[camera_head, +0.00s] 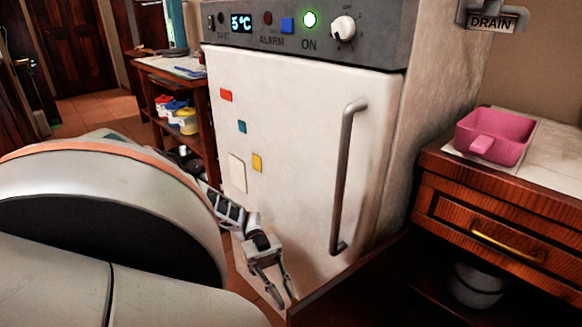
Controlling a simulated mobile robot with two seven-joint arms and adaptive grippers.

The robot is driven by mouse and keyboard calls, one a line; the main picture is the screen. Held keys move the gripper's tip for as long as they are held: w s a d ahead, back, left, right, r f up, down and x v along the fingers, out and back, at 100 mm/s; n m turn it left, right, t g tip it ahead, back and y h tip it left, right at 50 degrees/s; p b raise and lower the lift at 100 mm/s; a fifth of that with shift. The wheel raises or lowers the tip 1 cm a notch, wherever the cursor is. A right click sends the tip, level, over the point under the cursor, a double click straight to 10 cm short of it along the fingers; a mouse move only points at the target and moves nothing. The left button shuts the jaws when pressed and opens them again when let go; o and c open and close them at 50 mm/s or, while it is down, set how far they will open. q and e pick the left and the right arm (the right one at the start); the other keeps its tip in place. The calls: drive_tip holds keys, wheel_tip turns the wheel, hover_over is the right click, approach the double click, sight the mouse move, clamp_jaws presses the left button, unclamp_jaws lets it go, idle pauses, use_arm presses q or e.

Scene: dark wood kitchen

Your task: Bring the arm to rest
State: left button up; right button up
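My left gripper (279,295) hangs low in front of the white fridge, its two thin fingers pointing down. The fingers are spread apart, with nothing visible between them. It is left of the fridge's grey vertical handle (345,178) and apart from it. The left arm's links (228,212) show just behind the gripper; the rest is hidden behind my own large pale body part at lower left. My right gripper is not in the picture. The fridge door (290,130) appears closed.
A wooden counter with a drawer (490,240) stands right, holding a pink container (495,135). A dark wooden ledge (350,275) runs along the fridge's foot, close to the gripper. A wooden shelf (205,140) stands left of the fridge. Tiled floor (95,107) shows at back left.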

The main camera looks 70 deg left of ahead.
use_arm(q)
drive_tip(key=shift+s+a, duration=0.1)
drive_tip(key=shift+a, duration=0.85)
